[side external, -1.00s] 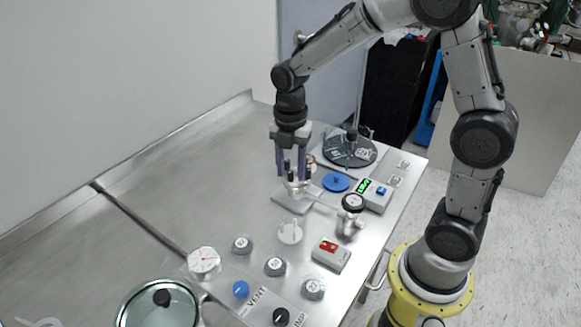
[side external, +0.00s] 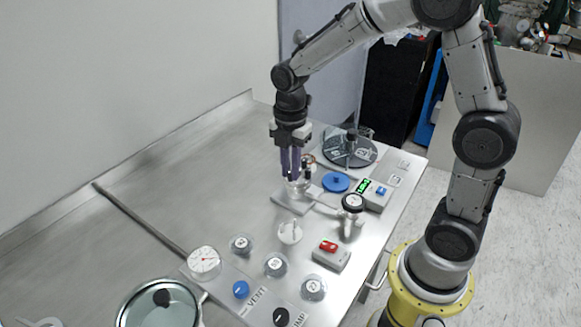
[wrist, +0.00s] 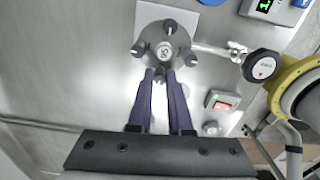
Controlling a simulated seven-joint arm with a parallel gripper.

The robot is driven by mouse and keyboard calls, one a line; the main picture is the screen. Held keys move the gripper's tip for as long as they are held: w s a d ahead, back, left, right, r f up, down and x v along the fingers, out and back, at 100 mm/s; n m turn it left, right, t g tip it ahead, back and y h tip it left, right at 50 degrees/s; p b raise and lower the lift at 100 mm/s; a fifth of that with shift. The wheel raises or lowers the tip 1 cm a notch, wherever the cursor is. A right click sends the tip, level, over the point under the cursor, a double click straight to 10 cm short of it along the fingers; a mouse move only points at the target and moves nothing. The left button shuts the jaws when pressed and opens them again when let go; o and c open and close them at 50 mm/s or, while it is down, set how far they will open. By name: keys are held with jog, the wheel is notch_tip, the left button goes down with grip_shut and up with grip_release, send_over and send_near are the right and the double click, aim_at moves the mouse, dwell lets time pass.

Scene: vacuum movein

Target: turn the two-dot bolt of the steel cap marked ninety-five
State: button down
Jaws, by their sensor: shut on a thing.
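The dots on this bolt cannot be made out. In the side view my gripper (side external: 291,174) is at the cap, and its fingers partly hide the cap and bolts.
A black hand valve (wrist: 262,66) stands right of the cap on a pipe. A blue disc (side external: 336,182), a green-display box (side external: 375,195), a red-switch box (side external: 331,255) and several knobs share the steel table. The table's left side (side external: 180,165) is clear.

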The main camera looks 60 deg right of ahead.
jog(key=m, duration=0.5)
jog(key=shift+m, duration=0.3)
jog(key=m, duration=0.4)
jog(key=shift+m, duration=0.4)
jog(key=c, duration=0.8)
grip_release()
jog(key=shift+c, duration=0.2)
notch_tip(320, 180, up, 14)
